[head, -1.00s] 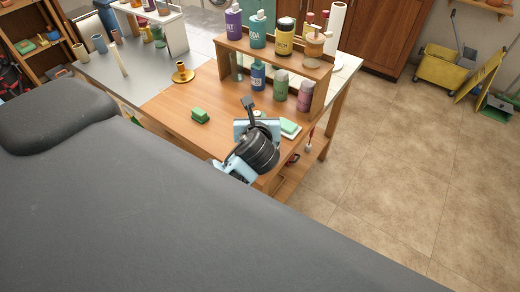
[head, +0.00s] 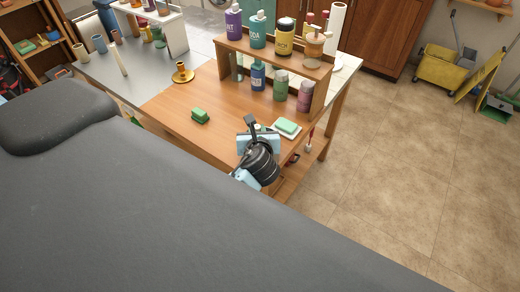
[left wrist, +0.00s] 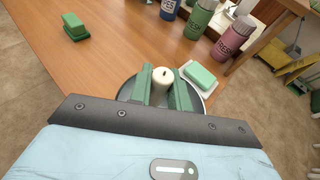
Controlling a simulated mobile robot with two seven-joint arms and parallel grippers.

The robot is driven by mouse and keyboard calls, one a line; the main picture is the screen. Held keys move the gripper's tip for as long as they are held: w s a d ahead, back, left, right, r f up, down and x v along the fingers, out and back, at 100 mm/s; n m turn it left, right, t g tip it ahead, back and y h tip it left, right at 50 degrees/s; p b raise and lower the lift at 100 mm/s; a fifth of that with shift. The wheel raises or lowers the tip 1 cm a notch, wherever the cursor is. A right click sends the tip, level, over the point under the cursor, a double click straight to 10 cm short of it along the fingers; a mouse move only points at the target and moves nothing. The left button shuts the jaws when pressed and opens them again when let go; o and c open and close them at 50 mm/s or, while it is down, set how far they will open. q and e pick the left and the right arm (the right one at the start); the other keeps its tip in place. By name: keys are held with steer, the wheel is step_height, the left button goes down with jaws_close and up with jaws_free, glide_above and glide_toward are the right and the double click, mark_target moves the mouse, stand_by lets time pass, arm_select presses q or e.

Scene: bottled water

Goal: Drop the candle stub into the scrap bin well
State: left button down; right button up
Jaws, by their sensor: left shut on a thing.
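A cream candle stub (left wrist: 163,80) with a dark wick stands between the green fingers of my left gripper (left wrist: 162,88) in the left wrist view. The fingers are shut on it. A round metal well with a grey rim (left wrist: 127,91) shows below and around the fingers, so the stub appears over it; the height between them is hard to tell. In the head view my left gripper (head: 257,130) is over the near right part of the wooden table, and its body hides most of the well and the stub. My right gripper is not in view.
A green soap block on a white dish (head: 287,128) lies just right of the gripper. A wooden shelf (head: 268,60) with several bottles stands behind.

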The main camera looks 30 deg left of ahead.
arm_select(q)
steer(key=shift+f, duration=0.1)
steer(key=c, duration=1.2)
jaws_free()
steer(key=shift+c, duration=0.2)
steer(key=shift+s+d, duration=0.1)
steer(key=v, duration=0.7)
steer(key=shift+s, duration=0.25)
steer(key=shift+d, duration=0.2)
